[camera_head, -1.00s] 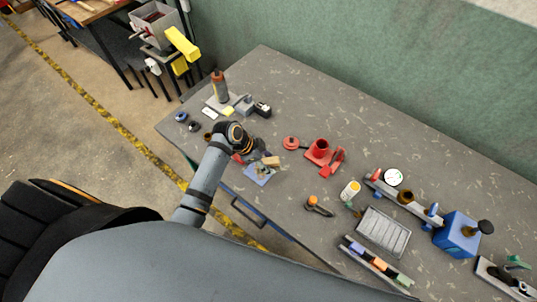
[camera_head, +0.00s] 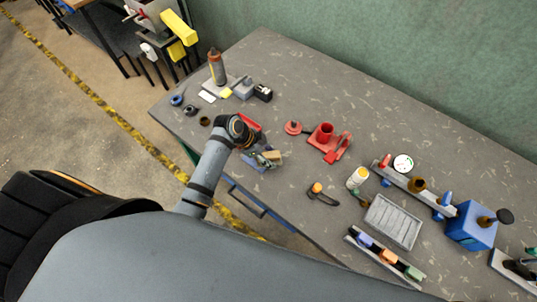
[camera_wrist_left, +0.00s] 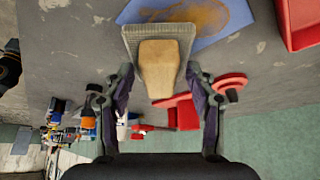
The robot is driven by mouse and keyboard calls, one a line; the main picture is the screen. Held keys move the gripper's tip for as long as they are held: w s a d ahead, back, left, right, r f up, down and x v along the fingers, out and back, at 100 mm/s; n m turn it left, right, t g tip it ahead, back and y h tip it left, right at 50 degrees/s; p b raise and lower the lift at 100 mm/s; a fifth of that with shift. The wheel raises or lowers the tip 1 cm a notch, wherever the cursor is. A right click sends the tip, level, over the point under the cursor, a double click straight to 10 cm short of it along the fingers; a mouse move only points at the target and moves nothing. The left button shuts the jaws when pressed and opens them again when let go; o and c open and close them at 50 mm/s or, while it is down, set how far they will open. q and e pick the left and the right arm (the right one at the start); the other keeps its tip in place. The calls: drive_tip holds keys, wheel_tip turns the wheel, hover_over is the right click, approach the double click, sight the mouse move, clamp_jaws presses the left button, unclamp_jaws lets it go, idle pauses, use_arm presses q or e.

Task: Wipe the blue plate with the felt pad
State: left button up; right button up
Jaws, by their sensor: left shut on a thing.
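My left gripper (camera_wrist_left: 160,75) is shut on the felt pad (camera_wrist_left: 133,42), a grey pad with a tan wooden block on top. The pad is between the two dark fingers in the left wrist view. The blue plate (camera_wrist_left: 238,20), with a brown smear, lies under and just beyond the pad; I cannot tell whether they touch. In the head view, the pad's tan block (camera_head: 272,155) is just right of my left wrist. The arm and pad hide much of the plate (camera_head: 252,163). My right gripper is not in view.
A red tray-like thing (camera_head: 251,122) is close behind the gripper. A red cup on a stand (camera_head: 326,133) and a round red piece (camera_head: 293,127) are to the right. An orange-topped tool (camera_head: 318,193) lies nearer the front edge. Bare tabletop stretches toward the green wall.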

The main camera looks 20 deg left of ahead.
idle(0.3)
use_arm(q)
drive_tip(key=shift+f+b, duration=0.3)
drive_tip(key=shift+f, duration=0.3)
drive_tip(key=shift+f, duration=0.45)
drive_tip(key=shift+r, duration=0.1)
